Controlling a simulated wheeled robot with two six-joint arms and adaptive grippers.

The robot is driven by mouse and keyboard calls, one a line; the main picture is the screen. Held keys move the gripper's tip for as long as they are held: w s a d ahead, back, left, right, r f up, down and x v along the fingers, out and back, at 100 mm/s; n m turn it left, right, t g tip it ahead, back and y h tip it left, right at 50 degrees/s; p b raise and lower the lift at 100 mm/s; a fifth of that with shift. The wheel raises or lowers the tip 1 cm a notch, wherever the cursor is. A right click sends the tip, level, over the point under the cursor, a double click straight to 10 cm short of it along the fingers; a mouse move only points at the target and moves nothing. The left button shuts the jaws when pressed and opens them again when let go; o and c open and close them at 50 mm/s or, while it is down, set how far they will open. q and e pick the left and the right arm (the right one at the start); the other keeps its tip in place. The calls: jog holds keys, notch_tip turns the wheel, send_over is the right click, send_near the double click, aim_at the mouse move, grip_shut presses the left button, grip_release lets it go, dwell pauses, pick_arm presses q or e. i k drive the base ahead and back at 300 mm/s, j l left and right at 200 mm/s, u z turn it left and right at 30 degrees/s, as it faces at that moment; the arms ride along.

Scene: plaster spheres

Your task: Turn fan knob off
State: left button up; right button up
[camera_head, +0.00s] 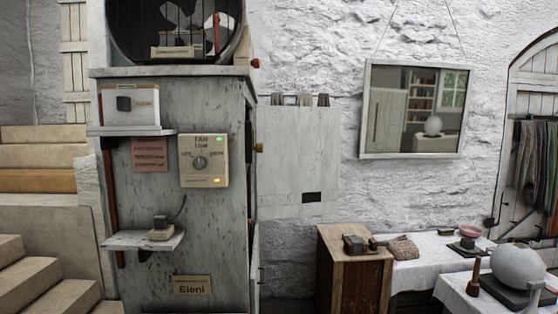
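The fan control panel (216,171) is a cream box on the front of a worn grey-green cabinet (215,225), left of centre. Its round grey knob (199,163) sits in the middle, under lettering that reads FAN. Small labels lie around the knob; its exact pointer setting is too small to tell. A green light (219,141) shows at the panel's upper right and an orange light (219,181) at its lower right. The fan (184,16) is in a dark round housing on top of the cabinet. Neither of my grippers is in view.
A small shelf (118,240) juts from the cabinet below the panel, holding a small device with a cable. A white box (130,104) sits on an upper ledge. Steps (40,280) are at left. A wooden stand (350,272) and cloth-covered tables are at right.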

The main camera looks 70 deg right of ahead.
aim_at(200, 163)
jog(key=z, duration=1.65)
